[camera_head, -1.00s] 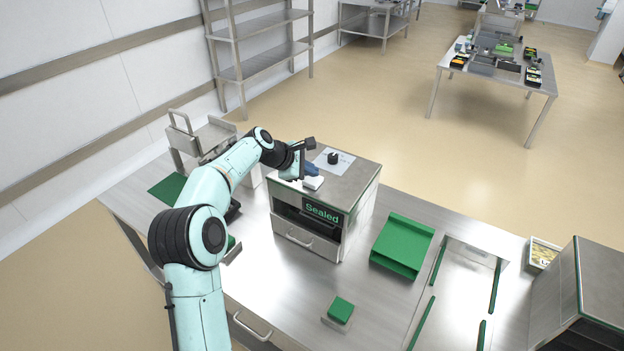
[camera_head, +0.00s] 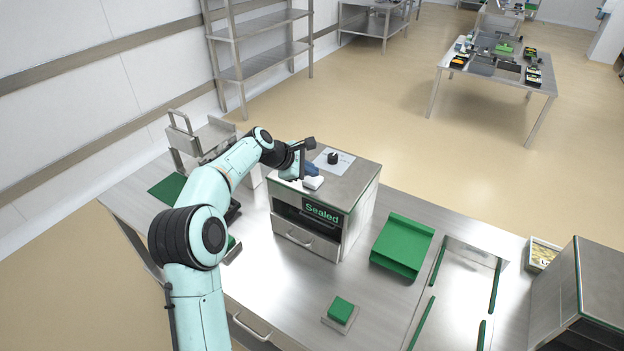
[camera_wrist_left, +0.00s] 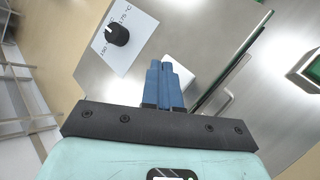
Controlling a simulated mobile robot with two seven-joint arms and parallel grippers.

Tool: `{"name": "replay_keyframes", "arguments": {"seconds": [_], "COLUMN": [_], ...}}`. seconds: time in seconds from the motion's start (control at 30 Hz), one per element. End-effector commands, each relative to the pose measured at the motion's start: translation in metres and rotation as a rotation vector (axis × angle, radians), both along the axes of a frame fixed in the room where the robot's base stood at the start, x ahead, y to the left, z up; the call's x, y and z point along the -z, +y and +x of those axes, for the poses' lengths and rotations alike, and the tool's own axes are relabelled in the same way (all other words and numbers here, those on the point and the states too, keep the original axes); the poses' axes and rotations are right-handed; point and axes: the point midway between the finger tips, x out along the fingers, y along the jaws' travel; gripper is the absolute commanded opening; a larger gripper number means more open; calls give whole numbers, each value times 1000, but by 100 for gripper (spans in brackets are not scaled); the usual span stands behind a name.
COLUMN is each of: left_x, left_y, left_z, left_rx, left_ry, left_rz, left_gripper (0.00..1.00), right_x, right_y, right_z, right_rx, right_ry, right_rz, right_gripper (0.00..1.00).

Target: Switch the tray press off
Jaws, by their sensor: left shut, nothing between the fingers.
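The tray press (camera_head: 357,200) is a steel box on the bench with a drawer at its front and a dark display reading "Sealed" in green. On its top is a black knob (camera_head: 333,158) on a white temperature label; the knob also shows in the left wrist view (camera_wrist_left: 117,36). My left gripper (camera_wrist_left: 160,68) has blue fingers, shut and empty, over the press top beside the knob, near the white part. I cannot tell whether the fingers touch it. My right gripper is out of view.
A green sloped holder (camera_head: 403,246) and a small green block on a plate (camera_head: 340,310) are on the bench. Green rails (camera_head: 438,262) stand to the right. Another steel machine (camera_head: 600,285) is at the right edge. The bench front is mostly clear.

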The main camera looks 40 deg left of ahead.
Motion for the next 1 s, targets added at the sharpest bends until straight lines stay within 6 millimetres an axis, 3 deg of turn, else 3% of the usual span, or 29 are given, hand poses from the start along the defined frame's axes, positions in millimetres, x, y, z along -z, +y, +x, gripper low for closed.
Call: {"name": "replay_keyframes", "arguments": {"seconds": [1.0], "left_x": [10], "left_y": [0], "left_z": [0], "left_rx": [0], "left_ry": [1], "left_rz": [0], "left_gripper": [0], "right_x": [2], "right_y": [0], "right_z": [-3], "right_rx": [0], "right_ry": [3], "right_rz": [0], "right_gripper": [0]}}
